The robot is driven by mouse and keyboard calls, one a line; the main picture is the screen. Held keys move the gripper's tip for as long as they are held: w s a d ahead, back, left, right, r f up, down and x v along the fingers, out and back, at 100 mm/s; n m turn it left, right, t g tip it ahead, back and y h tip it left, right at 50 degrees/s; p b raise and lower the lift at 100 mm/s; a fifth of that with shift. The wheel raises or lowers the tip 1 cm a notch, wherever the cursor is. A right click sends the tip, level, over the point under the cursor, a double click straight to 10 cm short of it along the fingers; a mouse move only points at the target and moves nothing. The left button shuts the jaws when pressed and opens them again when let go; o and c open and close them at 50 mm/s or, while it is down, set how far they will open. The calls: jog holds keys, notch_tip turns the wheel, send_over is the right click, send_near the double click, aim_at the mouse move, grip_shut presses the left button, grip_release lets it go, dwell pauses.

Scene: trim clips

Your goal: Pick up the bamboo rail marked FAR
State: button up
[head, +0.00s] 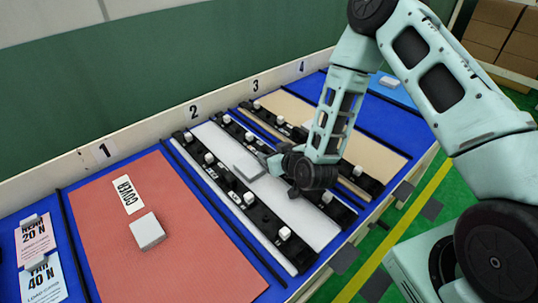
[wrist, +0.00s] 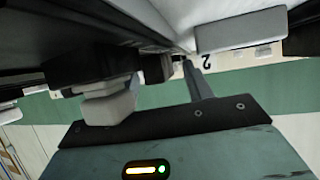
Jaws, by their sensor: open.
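No mark reading FAR is legible on any rail. In the head view a black rail (head: 268,114) with white blocks runs along the left edge of the tan panel (head: 385,147) in bay 3, partly hidden by my arm. Two more black rails, one left (head: 228,176) and one right (head: 238,129), flank the white panel (head: 310,228) in bay 2. My gripper (head: 268,159) is open, low over bay 2, close to a grey block (head: 249,171) on the white panel. Whether they touch is unclear.
A red panel (head: 160,240) with a COVER label and a white block (head: 147,231) lies in bay 1. Cards reading NEAR 20 N (head: 33,240) and FAR 40 N (head: 42,281) lie at far left. A numbered white ledge (head: 150,142) borders the blue table at the back.

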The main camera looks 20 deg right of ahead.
grip_shut()
jog(key=shift+r, duration=0.15)
